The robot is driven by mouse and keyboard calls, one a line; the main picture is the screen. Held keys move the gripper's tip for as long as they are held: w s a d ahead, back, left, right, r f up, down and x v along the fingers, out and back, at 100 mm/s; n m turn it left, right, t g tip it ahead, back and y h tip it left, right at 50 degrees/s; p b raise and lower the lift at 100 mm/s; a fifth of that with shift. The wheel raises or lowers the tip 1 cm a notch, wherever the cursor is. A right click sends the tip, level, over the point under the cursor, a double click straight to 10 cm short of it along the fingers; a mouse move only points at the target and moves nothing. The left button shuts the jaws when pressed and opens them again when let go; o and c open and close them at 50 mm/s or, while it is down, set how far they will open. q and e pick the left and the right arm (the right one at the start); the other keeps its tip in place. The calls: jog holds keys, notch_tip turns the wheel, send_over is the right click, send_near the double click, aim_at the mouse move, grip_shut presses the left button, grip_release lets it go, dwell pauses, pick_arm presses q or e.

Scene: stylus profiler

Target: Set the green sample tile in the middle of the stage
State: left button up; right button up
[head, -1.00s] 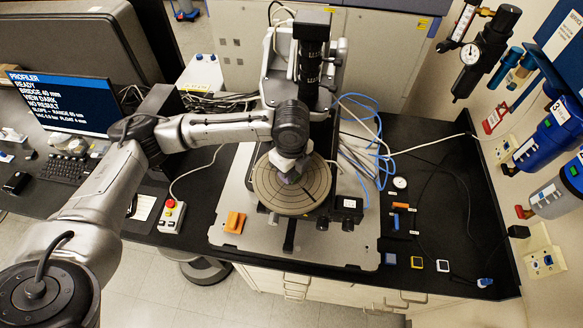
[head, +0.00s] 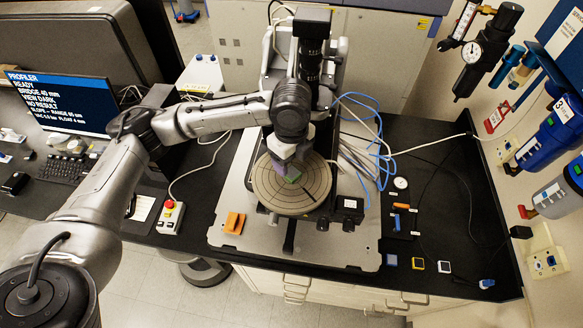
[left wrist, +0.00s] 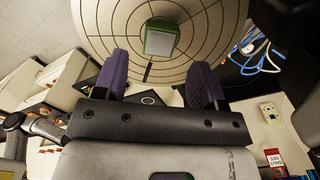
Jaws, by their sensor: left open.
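The round stage (head: 266,190), beige with dark rings and radial lines, sits on the profiler's base. The green sample tile (left wrist: 160,38) lies flat on it, with green edges and a grey top. In the left wrist view it is at about the middle of the rings. In the head view only a patch of the tile (head: 293,176) shows under my left gripper. My left gripper (head: 287,157) is open, its purple fingers (left wrist: 160,70) above the stage and apart from the tile. My right gripper is not in view.
The profiler column (head: 311,60) stands right behind the stage. An orange block (head: 235,222) is on the base plate at front left. A red-button box (head: 171,217) stands left of it. Several small square tiles (head: 417,263) lie at right. Blue tubes (head: 372,170) run behind them.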

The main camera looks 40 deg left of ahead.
aim_at(292, 172)
pick_arm(q)
notch_tip(292, 172, up, 8)
jog(key=b, duration=0.1)
jog(key=shift+f, duration=0.25)
